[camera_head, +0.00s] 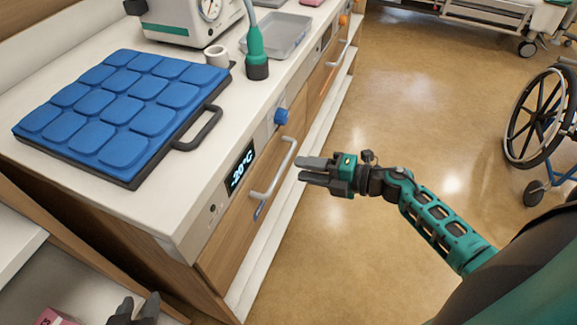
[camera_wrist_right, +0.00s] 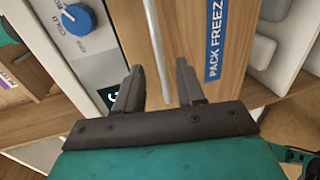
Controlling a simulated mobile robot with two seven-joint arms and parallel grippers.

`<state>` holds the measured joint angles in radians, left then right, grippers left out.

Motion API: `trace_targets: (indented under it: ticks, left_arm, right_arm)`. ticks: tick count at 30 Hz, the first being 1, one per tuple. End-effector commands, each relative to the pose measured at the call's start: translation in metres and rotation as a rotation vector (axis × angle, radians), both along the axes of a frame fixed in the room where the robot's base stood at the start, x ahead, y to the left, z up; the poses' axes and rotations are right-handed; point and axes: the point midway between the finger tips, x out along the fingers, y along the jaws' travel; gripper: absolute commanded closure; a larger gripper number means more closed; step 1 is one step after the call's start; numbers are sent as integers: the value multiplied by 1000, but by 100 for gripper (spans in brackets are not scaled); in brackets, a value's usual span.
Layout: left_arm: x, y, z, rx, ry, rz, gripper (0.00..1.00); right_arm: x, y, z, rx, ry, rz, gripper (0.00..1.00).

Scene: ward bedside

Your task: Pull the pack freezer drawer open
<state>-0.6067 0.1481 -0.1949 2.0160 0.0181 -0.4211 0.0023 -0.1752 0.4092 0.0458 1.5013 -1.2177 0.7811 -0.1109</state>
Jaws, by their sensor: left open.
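The pack freezer drawer (camera_head: 232,236) is a wooden front that looks shut, under a panel reading -20°C. Its pale bar handle (camera_head: 275,172) stands out from the front. In the right wrist view the handle (camera_wrist_right: 157,45) runs between the lines of the two fingers, beside a blue "PACK FREEZ" label (camera_wrist_right: 214,40). My right gripper (camera_head: 300,170) is open and empty, just right of the handle with a small gap in the head view; its spread fingers show in the wrist view (camera_wrist_right: 160,80). My left gripper (camera_head: 136,306) is open at the bottom left, partly cut off.
A blue padded pack (camera_head: 122,104) on a dark handled tray lies on the white counter (camera_head: 130,215). A blue knob (camera_head: 281,116) sticks out above the drawer. A green-topped device (camera_head: 256,52) and grey tray (camera_head: 285,38) stand farther back. Floor (camera_head: 340,260) right of the drawer is clear; a wheelchair (camera_head: 540,125) stands far right.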

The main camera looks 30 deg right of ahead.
Motion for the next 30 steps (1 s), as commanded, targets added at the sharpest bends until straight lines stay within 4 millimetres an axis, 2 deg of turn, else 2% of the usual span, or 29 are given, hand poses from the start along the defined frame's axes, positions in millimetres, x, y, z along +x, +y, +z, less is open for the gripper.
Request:
trace_targets:
  ticks: [3,9,20,30]
  left_arm:
    - [1,-1,-1,-2,-2,-2,57]
    - [2,-3,0,-6,-4,-5,57]
    - [3,-4,2,-7,-7,-6,57]
    - [2,-3,0,-5,-3,-4,57]
  right_arm:
    - [17,15,-4,2,-2,0,61]
    - [33,29,-9,2,-1,-1,61]
    - [37,33,-10,1,1,0,61]
    - [37,33,-10,1,1,0,92]
